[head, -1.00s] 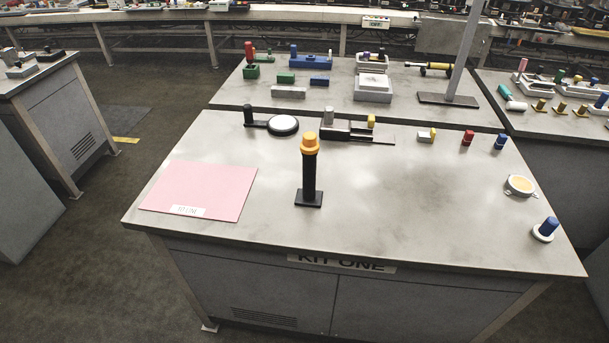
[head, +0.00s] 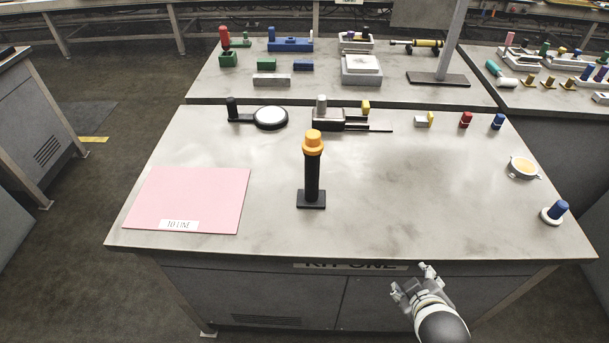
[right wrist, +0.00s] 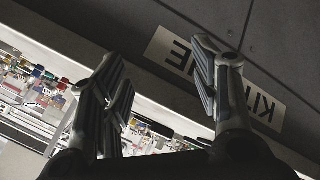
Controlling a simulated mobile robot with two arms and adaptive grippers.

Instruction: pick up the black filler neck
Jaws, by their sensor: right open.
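The black filler neck (head: 312,178) appears to be the upright black tube on a square black base near the middle of the front table. An orange cap (head: 313,142) sits on its top. My right gripper (head: 412,278) is at the lower right in the head view, in front of the table's front edge and apart from the tube. It is open and empty, and its spread fingers also show in the right wrist view (right wrist: 162,75). My left gripper is not in view.
A pink mat (head: 188,200) lies on the table's left. A blue-topped part (head: 556,210) is at the right edge. The tabletop around the tube is clear.

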